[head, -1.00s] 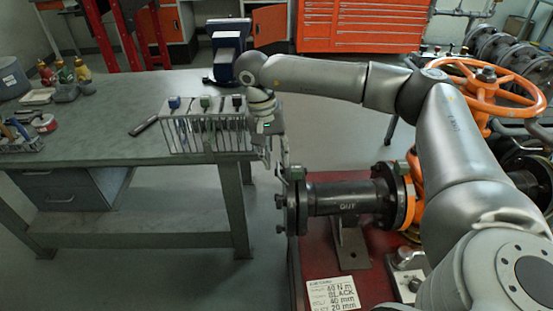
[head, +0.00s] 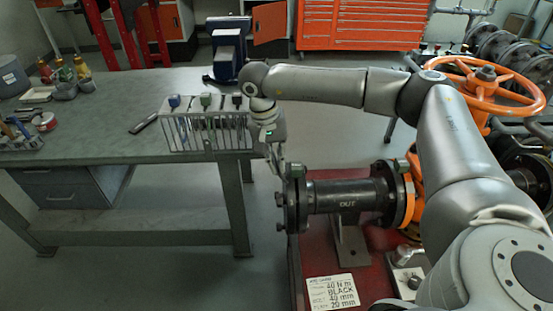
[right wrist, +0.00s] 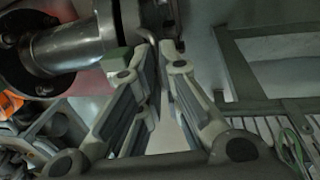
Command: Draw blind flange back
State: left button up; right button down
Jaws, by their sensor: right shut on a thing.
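The dark blind flange (head: 292,207) stands upright at the left end of the black pipe (head: 340,194) marked "OUT" in the head view. I see no clear gap between them. My right gripper (head: 281,169) reaches down to the flange's upper left side. In the right wrist view, its fingers (right wrist: 160,48) come together at the rim of the blind flange (right wrist: 128,20), shut on a thin part of it. The exact gripped part is hard to make out. My left gripper is not in view.
The workbench (head: 90,145) is at the left, with a wire tool rack (head: 210,135) at its edge close to my right wrist. The pipe stands on a red base (head: 370,270) with a label card (head: 331,292). Right of it are an orange flange and an orange handwheel (head: 487,85).

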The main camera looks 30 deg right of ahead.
jog(key=shift+w+a+r, duration=0.1)
jog(key=shift+w+a, duration=0.1)
jog(key=shift+a, duration=0.15)
jog(key=c, duration=1.6)
grip_release()
jog(key=shift+w+a, duration=0.1)
jog(key=shift+a, duration=0.15)
jog(key=shift+d, duration=0.15)
jog(key=r, duration=0.4)
jog(key=a+r, duration=0.1)
jog(key=r, duration=0.2)
jog(key=w+r, duration=0.1)
jog(key=r, duration=0.3)
jog(key=shift+a+r, duration=0.3)
jog(key=shift+a, duration=0.1)
jog(key=shift+c, duration=0.3)
